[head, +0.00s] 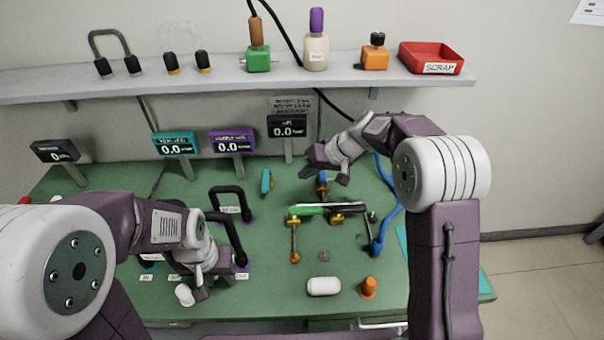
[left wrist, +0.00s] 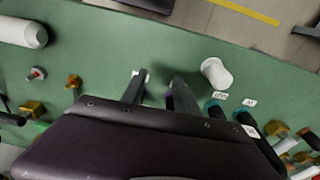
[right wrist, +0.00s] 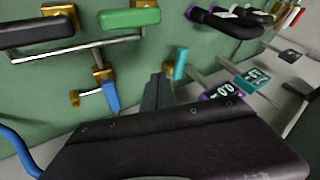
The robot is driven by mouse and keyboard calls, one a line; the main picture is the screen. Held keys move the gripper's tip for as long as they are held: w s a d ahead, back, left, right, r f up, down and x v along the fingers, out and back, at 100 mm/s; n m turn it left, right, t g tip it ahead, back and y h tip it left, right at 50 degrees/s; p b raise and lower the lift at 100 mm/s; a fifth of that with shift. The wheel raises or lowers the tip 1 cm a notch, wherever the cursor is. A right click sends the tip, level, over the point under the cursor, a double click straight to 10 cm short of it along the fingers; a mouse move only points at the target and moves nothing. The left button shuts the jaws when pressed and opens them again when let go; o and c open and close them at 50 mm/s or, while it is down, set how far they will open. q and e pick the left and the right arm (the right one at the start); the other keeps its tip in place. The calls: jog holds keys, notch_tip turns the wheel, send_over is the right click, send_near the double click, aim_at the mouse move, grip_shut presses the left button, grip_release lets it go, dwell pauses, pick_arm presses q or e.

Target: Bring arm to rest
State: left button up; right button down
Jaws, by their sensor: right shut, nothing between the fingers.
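My left gripper (head: 203,292) is low over the front left of the green bench. In the left wrist view its two fingers (left wrist: 157,82) stand apart with only bench between them. A white cylinder (left wrist: 216,73) lies beside them, apart from the fingers. My right arm reaches over the bench from the right.
Green- and black-handled valves on a pipe (head: 330,209) occupy the middle of the bench. Black U-shaped handles (head: 228,200) stand near my left arm. Display stands (head: 233,143) line the back. A white cylinder (head: 323,286) and orange cone (head: 368,287) are at the front. A shelf (head: 220,77) hangs above.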

pick_arm(q)
jog(key=shift+a, duration=0.2)
pick_arm(e)
jog(key=shift+a, duration=0.25)
